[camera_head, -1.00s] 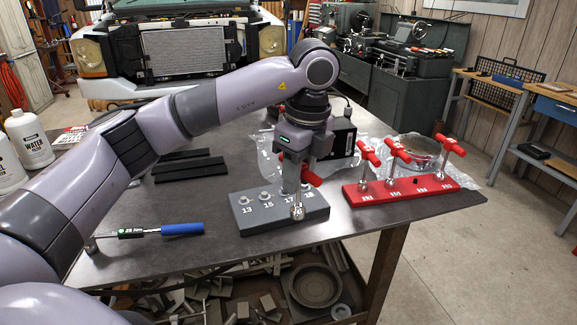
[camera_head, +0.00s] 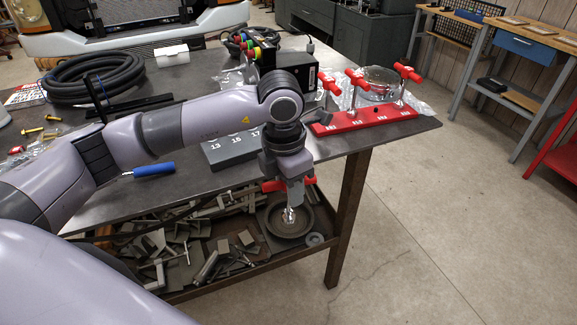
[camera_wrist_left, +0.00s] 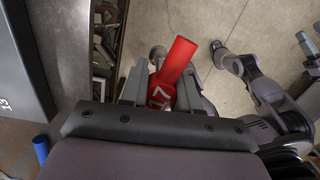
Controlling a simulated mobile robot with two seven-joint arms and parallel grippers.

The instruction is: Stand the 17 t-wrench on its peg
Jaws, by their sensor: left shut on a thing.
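My left gripper (camera_head: 287,183) is shut on a T-wrench with a red handle (camera_head: 273,186) and a silver socket end (camera_head: 289,214) pointing down. It holds the wrench in the air off the table's front edge. The red rack (camera_head: 340,122) carries three upright red-handled T-wrenches. A gap with a small dark peg (camera_head: 378,112) lies between its middle and right wrenches. Part of my right arm shows in the wrist view; its jaws are unclear.
A grey numbered block (camera_head: 232,152) sits on the table behind my left wrist, its right part hidden. A blue-handled tool (camera_head: 154,169) lies to the left. A black box (camera_head: 290,75) stands behind the rack. A cluttered shelf with a round dish (camera_head: 284,224) lies below.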

